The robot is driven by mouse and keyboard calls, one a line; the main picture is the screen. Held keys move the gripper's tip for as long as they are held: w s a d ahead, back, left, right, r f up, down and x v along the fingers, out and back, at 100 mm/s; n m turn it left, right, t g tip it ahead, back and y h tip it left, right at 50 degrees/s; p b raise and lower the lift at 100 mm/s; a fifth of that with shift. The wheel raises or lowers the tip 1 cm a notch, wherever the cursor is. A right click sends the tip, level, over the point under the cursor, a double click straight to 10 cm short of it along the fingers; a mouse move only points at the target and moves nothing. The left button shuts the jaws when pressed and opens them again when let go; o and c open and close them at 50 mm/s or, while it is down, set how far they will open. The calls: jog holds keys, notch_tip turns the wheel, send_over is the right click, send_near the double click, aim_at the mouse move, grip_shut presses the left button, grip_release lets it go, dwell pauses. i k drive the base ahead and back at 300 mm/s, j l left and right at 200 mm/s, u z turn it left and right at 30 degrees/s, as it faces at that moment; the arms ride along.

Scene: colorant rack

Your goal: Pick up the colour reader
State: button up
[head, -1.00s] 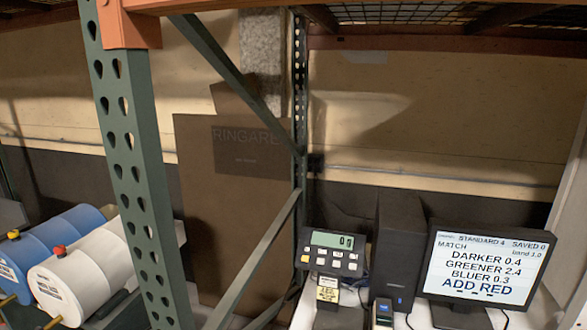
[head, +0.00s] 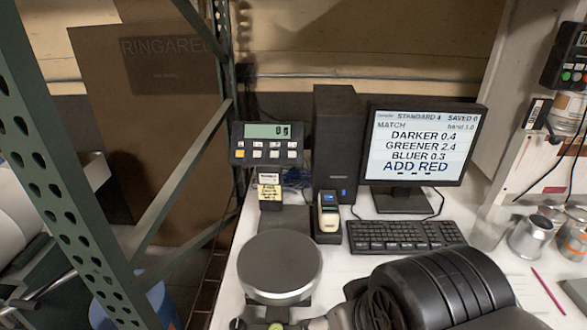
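The colour reader (head: 328,211) looks to be the small upright handheld device with a blue screen and a pale front. It stands in a dark base on the white bench, in front of the black computer tower and left of the keyboard. My gripper's fingers cannot be made out in this view. A large black ribbed part, which looks like part of my arm, fills the lower right of the picture, nearer to me than the reader and apart from it in the picture.
A scale with a round grey pan (head: 280,267) stands in front of the reader, its display (head: 268,143) behind. The monitor (head: 418,145) and keyboard (head: 405,236) are to the right. Metal cans (head: 530,237) stand far right. A green rack post (head: 65,190) is at left.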

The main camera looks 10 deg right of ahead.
aim_at(328, 210)
jog(key=i+j, duration=0.15)
jog(key=j, duration=0.25)
jog(key=i+j, duration=0.1)
jog(key=j, duration=0.3)
jog(key=i+j+z, duration=0.1)
jog(key=j, duration=0.3)
jog(key=i, duration=0.05)
